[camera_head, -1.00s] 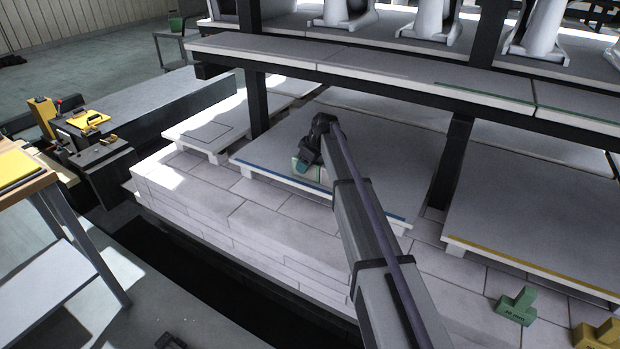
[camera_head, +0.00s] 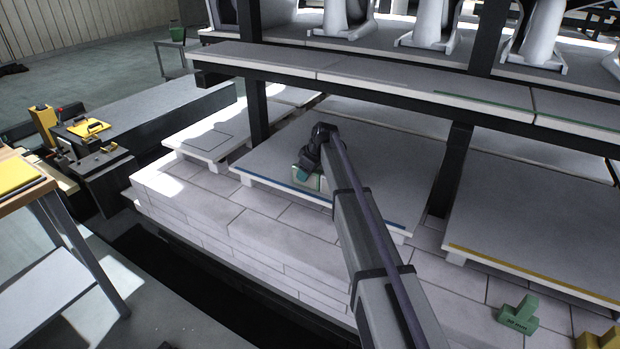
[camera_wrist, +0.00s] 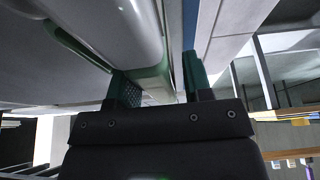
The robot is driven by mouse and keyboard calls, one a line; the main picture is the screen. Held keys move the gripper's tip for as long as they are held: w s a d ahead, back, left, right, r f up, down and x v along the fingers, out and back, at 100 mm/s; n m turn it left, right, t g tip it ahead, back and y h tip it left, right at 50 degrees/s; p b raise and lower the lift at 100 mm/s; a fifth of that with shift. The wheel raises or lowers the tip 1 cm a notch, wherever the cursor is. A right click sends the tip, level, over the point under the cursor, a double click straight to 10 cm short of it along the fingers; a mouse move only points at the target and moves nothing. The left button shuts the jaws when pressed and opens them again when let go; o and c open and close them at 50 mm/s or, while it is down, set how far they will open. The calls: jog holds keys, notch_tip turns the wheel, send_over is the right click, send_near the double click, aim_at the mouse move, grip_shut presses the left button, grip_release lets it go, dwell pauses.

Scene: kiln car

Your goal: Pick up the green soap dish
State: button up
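A small pale-and-green piece (camera_head: 307,181), which looks like the green soap dish, lies near the front left edge of the blue-striped kiln shelf (camera_head: 390,175). My gripper (camera_head: 302,165) is right at it, hiding part of it. In the wrist view, my gripper (camera_wrist: 162,92) has its two green fingers apart. A pale piece with a green edge (camera_wrist: 152,80) shows beyond and between the fingers, close to the left one. I cannot tell whether it touches that finger. A large pale rounded ware (camera_wrist: 115,25) fills the upper left of that view.
An upper deck (camera_head: 400,85) with white ware (camera_head: 428,25) hangs over the work area. Dark posts (camera_head: 452,165) stand right of my arm. A green block (camera_head: 518,314) and a yellow block (camera_head: 600,340) sit front right. The yellow-striped shelf (camera_head: 540,220) is bare.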

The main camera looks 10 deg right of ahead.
grip_shut()
jog(key=shift+r, duration=0.1)
dwell(0.3)
